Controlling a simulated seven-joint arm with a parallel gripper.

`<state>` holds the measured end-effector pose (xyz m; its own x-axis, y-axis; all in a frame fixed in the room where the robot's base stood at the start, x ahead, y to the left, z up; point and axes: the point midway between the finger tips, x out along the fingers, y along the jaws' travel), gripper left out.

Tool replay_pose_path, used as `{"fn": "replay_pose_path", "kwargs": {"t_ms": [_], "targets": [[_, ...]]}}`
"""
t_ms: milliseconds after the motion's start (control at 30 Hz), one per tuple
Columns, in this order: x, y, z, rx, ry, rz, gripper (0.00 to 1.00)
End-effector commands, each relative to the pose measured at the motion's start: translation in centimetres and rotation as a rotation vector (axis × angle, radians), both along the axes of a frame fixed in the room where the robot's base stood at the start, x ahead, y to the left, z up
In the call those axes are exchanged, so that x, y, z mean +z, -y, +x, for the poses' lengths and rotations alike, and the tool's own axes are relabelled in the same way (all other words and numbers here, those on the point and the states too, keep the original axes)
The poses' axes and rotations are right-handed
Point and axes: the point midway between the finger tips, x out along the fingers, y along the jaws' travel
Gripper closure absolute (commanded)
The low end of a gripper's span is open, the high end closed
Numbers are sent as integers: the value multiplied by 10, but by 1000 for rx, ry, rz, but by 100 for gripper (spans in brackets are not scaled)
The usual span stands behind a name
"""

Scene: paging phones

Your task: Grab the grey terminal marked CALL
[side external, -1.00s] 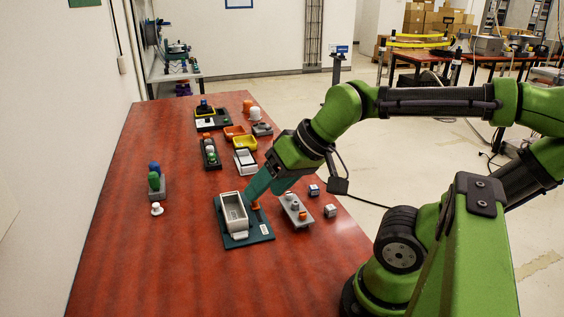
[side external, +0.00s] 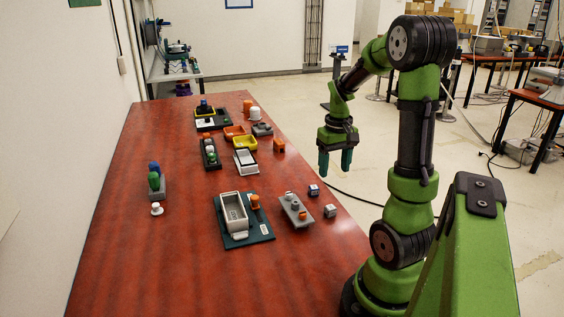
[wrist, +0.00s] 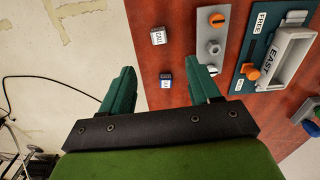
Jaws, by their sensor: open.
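The grey terminal marked CALL (wrist: 158,37) is a small light grey cube with a white label near the table's edge. In the side external view it appears to be the grey cube (side external: 330,210) at the right edge. A similar small cube with a blue face (wrist: 166,80) stands beside it and also shows in the side external view (side external: 314,190). My gripper (side external: 336,163) is open and empty, pointing down beside the table's right edge, farther back than both cubes. In the wrist view the cubes appear between and beyond my fingers (wrist: 160,72).
A grey plate with knobs (side external: 295,210) lies left of the cubes. A teal base (side external: 262,230) carries a pale tray labelled EAST (wrist: 288,55) and an orange peg (side external: 255,202). An orange block (side external: 279,146) stands near the edge.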

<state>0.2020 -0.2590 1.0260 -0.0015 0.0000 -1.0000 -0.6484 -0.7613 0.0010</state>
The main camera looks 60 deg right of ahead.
Motion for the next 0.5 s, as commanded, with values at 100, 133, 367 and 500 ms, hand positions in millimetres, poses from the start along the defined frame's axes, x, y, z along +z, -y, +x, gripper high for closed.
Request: {"fn": "replay_pose_path", "kwargs": {"t_ms": [100,133,367,500], "targets": [[-29,-1,-1,-2,-5,6,38],[-35,-1,-1,-2,-5,5,38],[-78,-1,0,-2,-2,3,38],[-89,0,0,-3,1,1,38]]}}
